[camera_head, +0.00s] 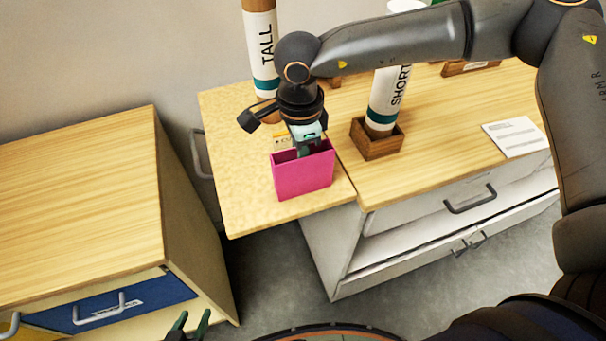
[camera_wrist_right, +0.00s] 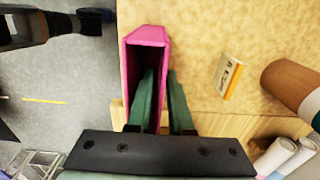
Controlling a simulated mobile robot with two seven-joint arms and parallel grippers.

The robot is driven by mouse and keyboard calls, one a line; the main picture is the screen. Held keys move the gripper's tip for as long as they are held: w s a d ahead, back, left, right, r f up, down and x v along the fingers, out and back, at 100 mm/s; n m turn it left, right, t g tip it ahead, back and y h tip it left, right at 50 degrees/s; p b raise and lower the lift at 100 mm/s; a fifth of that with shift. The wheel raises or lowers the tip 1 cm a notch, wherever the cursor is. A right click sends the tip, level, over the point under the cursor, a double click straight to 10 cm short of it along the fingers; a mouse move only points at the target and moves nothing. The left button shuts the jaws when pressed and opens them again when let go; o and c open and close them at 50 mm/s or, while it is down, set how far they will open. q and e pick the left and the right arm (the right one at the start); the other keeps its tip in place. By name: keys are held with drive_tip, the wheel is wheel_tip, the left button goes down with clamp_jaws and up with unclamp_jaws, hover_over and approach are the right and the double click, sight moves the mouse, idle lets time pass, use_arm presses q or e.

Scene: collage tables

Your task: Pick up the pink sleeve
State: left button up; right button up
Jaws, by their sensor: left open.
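The pink sleeve (camera_head: 304,175) is a narrow, open-topped box. It appears upright at the front part of the speckled table top. My right gripper (camera_head: 305,150) points down into its open top. In the right wrist view, one green finger is inside the pink sleeve (camera_wrist_right: 129,70) and the other is just outside its wall, so the fingers of the right gripper (camera_wrist_right: 163,90) straddle that wall. Whether they press on it I cannot tell. My left gripper (camera_head: 187,325) shows at the bottom edge of the head view, open and empty, well away from the sleeve.
A tube marked TALL (camera_head: 261,50) stands behind the sleeve. A tube marked SHORT (camera_head: 386,100) stands in a wooden holder (camera_head: 377,145) to the right. A white card (camera_head: 515,137) lies farther right. A cabinet with a blue drawer (camera_head: 110,300) stands left, across a floor gap.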

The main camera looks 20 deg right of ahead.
clamp_jaws()
idle(1.4)
